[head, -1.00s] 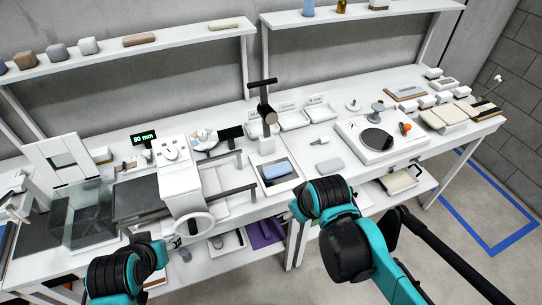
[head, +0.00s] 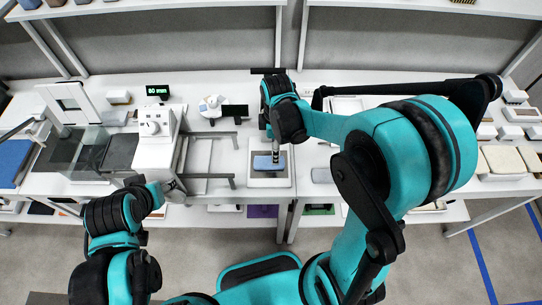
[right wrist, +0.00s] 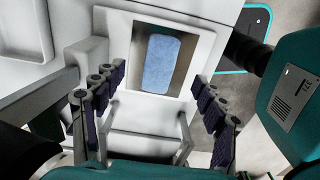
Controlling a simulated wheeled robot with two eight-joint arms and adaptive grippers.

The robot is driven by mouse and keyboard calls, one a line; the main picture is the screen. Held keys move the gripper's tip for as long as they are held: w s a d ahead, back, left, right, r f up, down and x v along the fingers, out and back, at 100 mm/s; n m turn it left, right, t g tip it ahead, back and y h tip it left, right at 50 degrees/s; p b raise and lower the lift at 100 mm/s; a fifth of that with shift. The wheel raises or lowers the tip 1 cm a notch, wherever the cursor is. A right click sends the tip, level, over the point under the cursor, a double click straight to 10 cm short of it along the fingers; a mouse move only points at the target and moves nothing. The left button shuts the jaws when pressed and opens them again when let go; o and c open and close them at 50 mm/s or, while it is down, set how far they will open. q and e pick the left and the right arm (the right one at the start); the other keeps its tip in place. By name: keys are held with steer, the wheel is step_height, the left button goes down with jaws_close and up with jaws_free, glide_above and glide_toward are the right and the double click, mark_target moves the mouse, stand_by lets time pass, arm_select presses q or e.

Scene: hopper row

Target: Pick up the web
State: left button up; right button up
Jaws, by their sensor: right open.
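A light blue rounded pad (head: 262,163), which seems to be the web, lies in a shallow white-rimmed tray (head: 257,182) near the table's front edge. In the right wrist view the pad (right wrist: 160,66) lies flat inside the tray's rim (right wrist: 207,40). My right gripper (head: 276,155) is above the pad, pointing down. In the right wrist view its open fingers (right wrist: 158,80) stand apart on either side of the tray, with nothing between them. My left gripper (head: 170,187) is by the white machine's front; its jaws are too small to read.
The white machine (head: 155,145) with rails (head: 208,176) stands left of the tray. A grey pad (head: 322,175) lies to the right. Clear-sided bin (head: 88,150) and display (head: 158,91) are further left. A shelf (head: 150,8) runs above.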

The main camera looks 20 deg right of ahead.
mark_target(269, 163)
step_height(269, 163, down, 8)
steer(key=shift+s+r+b, duration=0.1)
steer(key=shift+r+b, duration=0.15)
steer(key=shift+b, duration=0.95)
steer(key=c, duration=1.2)
